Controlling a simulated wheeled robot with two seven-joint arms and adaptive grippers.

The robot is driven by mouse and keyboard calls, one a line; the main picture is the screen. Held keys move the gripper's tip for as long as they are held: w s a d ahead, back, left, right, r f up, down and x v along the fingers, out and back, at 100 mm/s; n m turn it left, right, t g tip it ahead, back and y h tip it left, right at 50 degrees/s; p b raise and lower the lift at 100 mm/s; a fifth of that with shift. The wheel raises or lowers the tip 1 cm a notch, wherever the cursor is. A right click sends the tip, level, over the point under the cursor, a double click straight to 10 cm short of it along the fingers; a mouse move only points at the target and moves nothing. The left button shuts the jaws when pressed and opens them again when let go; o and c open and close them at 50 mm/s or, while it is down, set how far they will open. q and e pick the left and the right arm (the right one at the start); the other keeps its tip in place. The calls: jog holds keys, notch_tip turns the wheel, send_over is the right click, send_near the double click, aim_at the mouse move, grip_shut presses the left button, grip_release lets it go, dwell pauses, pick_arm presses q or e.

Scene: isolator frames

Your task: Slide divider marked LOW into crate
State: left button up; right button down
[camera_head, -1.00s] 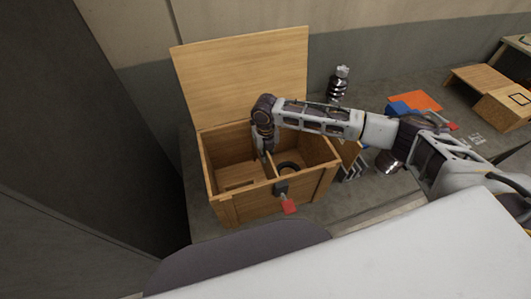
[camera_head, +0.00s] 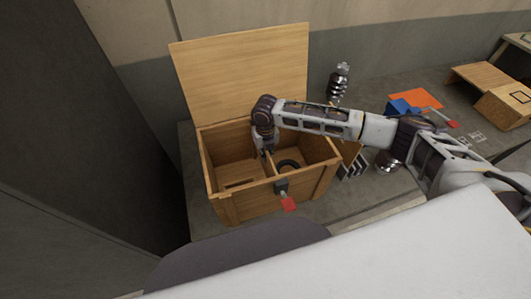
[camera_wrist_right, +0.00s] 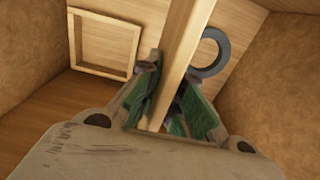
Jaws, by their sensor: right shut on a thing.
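The wooden crate (camera_head: 246,208) stands open with its lid (camera_head: 240,72) raised at the back. My right gripper (camera_head: 266,151) reaches down into the crate. In the right wrist view my right gripper (camera_wrist_right: 172,100) is shut on a wooden divider (camera_wrist_right: 183,55), which shows as a narrow upright edge between the two green-padded fingers. The divider (camera_head: 269,166) stands inside the crate, between its left and right parts. Its LOW mark cannot be seen. My left gripper is not in view.
A dark ring (camera_head: 288,166) lies in the crate's right part, and a square wooden frame (camera_wrist_right: 104,42) on the left side. Striped panels (camera_head: 353,167) and a metal part (camera_head: 388,161) stand to the right.

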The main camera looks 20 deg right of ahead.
jog(key=shift+f+b, duration=1.35)
jog(key=shift+f, duration=2)
dwell(1.1)
jog(key=c, duration=1.5)
grip_release()
jog(key=shift+r, duration=6)
